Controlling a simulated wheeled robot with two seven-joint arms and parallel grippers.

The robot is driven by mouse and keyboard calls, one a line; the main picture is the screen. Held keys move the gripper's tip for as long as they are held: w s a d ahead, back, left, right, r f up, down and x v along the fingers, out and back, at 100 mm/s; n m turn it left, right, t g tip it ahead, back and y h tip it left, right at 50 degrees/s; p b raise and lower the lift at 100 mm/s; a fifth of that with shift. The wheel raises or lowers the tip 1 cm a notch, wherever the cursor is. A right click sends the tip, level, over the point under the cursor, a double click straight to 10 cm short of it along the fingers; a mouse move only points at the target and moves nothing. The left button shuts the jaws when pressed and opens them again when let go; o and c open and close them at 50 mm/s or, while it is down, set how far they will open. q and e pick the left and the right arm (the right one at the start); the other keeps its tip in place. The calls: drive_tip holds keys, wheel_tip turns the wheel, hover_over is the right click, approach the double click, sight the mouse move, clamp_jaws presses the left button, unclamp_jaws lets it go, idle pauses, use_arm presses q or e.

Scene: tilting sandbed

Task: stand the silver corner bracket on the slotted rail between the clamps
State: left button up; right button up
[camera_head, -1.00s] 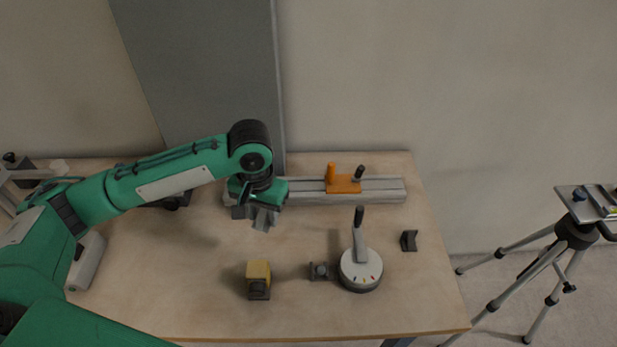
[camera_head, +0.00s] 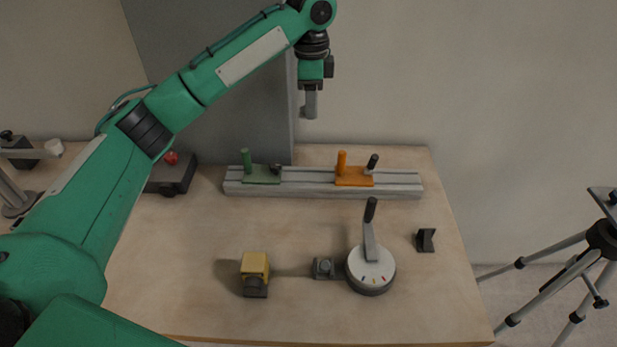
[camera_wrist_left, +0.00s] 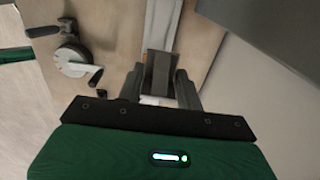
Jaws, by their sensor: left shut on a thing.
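My left gripper (camera_head: 311,98) is high above the rail and shut on a grey piece, the silver corner bracket (camera_wrist_left: 160,72). In the left wrist view the bracket sits between the two fingers; its exact tilt is hard to tell. The slotted rail (camera_head: 310,189) lies along the back of the table and also shows as a pale strip (camera_wrist_left: 161,22) in the left wrist view. A green clamp (camera_head: 262,174) and an orange clamp (camera_head: 354,178) sit on the rail, with a bare stretch between them. My right gripper is out of view.
A round dial with a lever (camera_head: 370,270) stands at the front, beside a small dark block (camera_head: 324,267). A yellow block (camera_head: 255,265) is left of it. A dark bracket (camera_head: 426,240) lies at right. A dark box with a red knob (camera_head: 171,176) is left of the rail.

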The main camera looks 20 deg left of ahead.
use_arm(q)
approach(310, 177)
wheel_tip(310, 177, down, 6)
drive_tip(key=shift+f, duration=0.15)
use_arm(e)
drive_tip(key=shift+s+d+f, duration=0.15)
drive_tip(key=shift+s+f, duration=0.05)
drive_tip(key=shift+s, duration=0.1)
use_arm(q)
drive_tip(key=shift+f+p, duration=0.15)
drive_tip(key=shift+p, duration=0.15)
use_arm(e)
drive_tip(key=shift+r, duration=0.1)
use_arm(q)
drive_tip(key=o, duration=1)
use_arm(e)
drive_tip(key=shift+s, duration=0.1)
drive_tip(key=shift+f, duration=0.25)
